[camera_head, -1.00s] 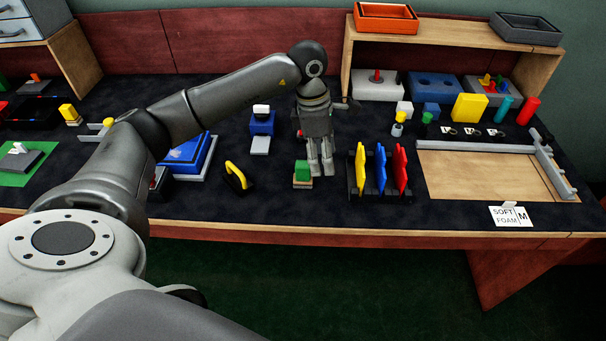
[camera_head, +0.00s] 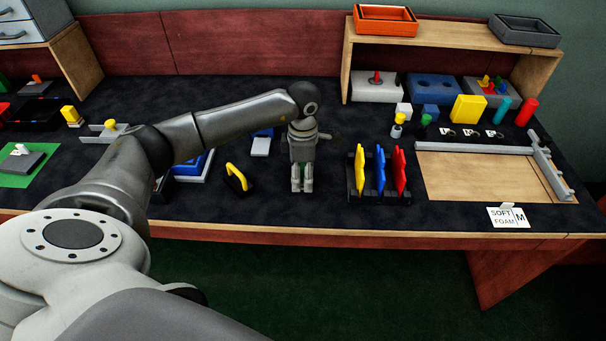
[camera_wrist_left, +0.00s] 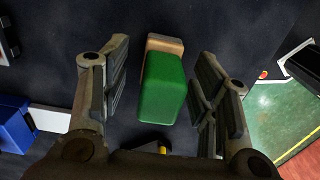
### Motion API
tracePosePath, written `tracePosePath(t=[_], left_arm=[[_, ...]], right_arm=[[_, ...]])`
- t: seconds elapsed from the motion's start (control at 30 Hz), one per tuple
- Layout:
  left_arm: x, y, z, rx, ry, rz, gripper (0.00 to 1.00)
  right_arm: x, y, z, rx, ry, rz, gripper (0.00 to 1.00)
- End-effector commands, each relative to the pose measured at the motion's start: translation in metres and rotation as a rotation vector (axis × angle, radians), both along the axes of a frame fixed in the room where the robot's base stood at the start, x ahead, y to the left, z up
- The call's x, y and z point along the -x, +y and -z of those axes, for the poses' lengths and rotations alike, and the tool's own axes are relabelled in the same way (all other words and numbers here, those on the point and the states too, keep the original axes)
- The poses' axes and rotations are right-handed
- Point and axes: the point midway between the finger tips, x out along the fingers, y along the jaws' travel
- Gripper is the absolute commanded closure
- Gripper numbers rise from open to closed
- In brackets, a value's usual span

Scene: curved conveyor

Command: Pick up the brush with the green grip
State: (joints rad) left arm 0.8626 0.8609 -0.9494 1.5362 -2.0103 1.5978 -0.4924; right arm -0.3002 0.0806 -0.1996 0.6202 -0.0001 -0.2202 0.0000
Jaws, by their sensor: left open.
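The brush with the green grip (camera_wrist_left: 162,90) shows large in the left wrist view, with its tan wooden part (camera_wrist_left: 166,43) at the far end. My left gripper (camera_head: 302,188) points down over it, with its open fingers one on each side of the green grip. I see dark gaps between the grip and both fingers, so it is not clamped. In the head view my gripper hides nearly all of the brush. My right gripper is not in view.
A black rack (camera_head: 379,196) with yellow, blue and red pieces stands just right of the gripper. A yellow-handled tool (camera_head: 237,176) lies to its left. The table's front edge is close below the gripper.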

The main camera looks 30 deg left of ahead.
Motion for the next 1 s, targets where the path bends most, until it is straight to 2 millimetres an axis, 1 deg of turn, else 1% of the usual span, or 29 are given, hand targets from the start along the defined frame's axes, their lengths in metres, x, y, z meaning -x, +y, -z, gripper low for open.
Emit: tracePosePath(t=[0.1,0.3,0.33,0.7,0.73,1.0], left_arm=[[0.0005,0.0,0.0085,0.0,0.001,0.0,0.45],[0.0001,0.0,0.0097,0.0,0.0,0.001,0.45],[0.0001,0.0,0.0097,0.0,0.0,0.001,0.46],[0.0001,0.0,0.0092,0.0,0.0,0.001,0.94],[0.0,-0.0001,0.009,0.001,-0.001,0.001,0.95],[-0.0001,0.0,0.0072,0.0,-0.001,0.001,0.95]], right_arm=[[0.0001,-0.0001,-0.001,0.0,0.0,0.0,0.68],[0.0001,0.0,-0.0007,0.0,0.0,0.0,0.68],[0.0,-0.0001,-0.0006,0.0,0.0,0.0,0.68],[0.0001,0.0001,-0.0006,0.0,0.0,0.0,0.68],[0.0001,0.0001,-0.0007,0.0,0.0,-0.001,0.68],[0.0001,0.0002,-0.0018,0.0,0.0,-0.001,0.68]])
